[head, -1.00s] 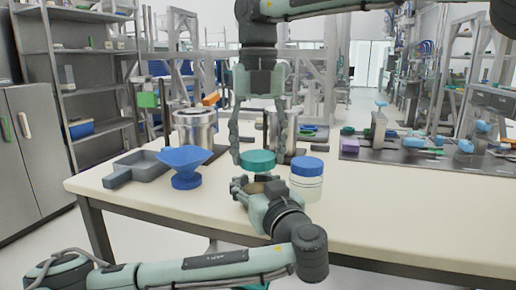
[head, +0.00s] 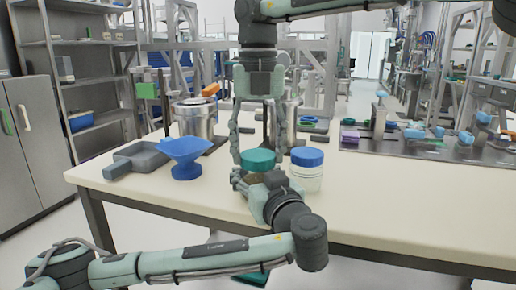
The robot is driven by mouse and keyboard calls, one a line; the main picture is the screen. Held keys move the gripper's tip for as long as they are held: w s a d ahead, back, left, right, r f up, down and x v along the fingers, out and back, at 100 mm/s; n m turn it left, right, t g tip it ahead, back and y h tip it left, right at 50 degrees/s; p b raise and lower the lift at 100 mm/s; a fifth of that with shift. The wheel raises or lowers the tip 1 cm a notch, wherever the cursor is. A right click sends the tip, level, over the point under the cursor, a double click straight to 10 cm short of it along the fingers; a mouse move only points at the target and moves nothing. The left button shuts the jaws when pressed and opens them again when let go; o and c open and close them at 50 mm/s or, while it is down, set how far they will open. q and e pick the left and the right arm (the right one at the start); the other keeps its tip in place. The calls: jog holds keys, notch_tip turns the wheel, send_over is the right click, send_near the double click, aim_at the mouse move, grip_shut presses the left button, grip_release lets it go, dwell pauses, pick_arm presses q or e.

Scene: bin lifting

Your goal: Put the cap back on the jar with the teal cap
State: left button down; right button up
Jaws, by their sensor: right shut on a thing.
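The teal cap (head: 258,158) is between the fingers of my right gripper (head: 258,154), which points straight down and is shut on it. My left gripper (head: 250,182) comes in from the front, just below the cap at the bench's front edge. The jar under the cap is almost wholly hidden by the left gripper. I cannot tell whether the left fingers are closed on it, or whether the cap touches its rim.
A clear jar with a blue cap (head: 306,172) stands close to the right. A blue funnel (head: 186,160), a grey tray (head: 138,158) and a metal pot (head: 194,118) are to the left. The bench's right front (head: 420,200) is clear.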

jog(key=shift+f, duration=0.65)
jog(key=o, duration=0.9)
notch_tip(320, 180, up, 12)
jog(key=shift+r, duration=0.1)
pick_arm(q)
jog(key=shift+c, duration=2.1)
grip_release()
